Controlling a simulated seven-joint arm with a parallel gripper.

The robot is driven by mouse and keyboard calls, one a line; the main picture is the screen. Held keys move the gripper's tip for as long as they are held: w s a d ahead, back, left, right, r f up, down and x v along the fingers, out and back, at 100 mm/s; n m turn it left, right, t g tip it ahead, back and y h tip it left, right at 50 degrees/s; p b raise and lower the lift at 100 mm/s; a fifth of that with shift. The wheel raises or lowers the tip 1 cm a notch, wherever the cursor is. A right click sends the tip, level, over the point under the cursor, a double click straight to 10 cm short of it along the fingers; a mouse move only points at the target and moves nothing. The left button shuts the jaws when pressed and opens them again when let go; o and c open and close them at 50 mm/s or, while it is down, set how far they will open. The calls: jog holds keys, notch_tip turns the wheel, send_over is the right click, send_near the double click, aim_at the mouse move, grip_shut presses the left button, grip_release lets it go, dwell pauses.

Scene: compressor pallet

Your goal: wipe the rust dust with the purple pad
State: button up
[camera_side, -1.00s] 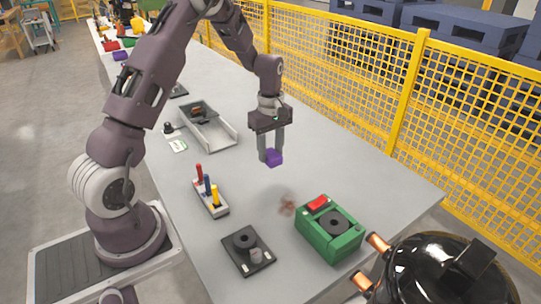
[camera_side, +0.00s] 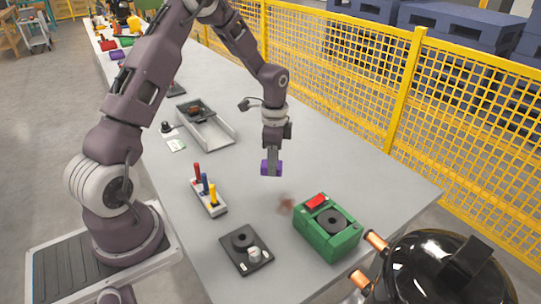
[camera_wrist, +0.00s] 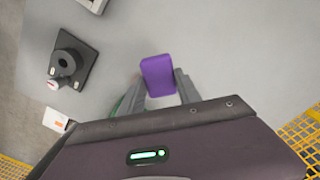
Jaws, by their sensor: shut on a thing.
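The purple pad (camera_side: 271,168) is held between the fingers of my gripper (camera_side: 272,160), above the grey table. In the wrist view the pad (camera_wrist: 158,75) sits between the two fingertips of my gripper (camera_wrist: 160,88). The rust dust (camera_side: 286,204) is a faint reddish-brown smudge on the table, below the pad in the side view and just left of the green box. The dust does not show in the wrist view.
The green box (camera_side: 327,228) with a red top part stands close to the dust. A black plate with a round knob (camera_side: 246,251) and a rack of coloured handles (camera_side: 208,196) lie to the left. A metal tray (camera_side: 206,128) is farther back. A yellow mesh fence (camera_side: 440,110) runs behind the table.

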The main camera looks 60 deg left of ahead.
jog(key=m, duration=0.6)
jog(key=shift+d+f, duration=0.1)
jog(key=shift+d, duration=0.3)
jog(key=m, duration=0.4)
jog(key=shift+d+f, duration=0.1)
jog(key=shift+d, duration=0.15)
jog(key=shift+f, duration=3.8)
jog(key=shift+d+f, duration=0.1)
jog(key=shift+d, duration=0.15)
jog(key=shift+c, duration=0.6)
jog(key=shift+d+f, duration=0.1)
jog(key=shift+d, duration=3.7)
jog(key=shift+a, duration=4)
jog(key=shift+w+a, duration=0.15)
jog(key=shift+w, duration=0.5)
jog(key=shift+w+d, duration=0.2)
jog(key=shift+d, duration=3.9)
jog(key=shift+a, duration=4.1)
jog(key=shift+d+r, duration=0.1)
jog(key=shift+r, duration=3.95)
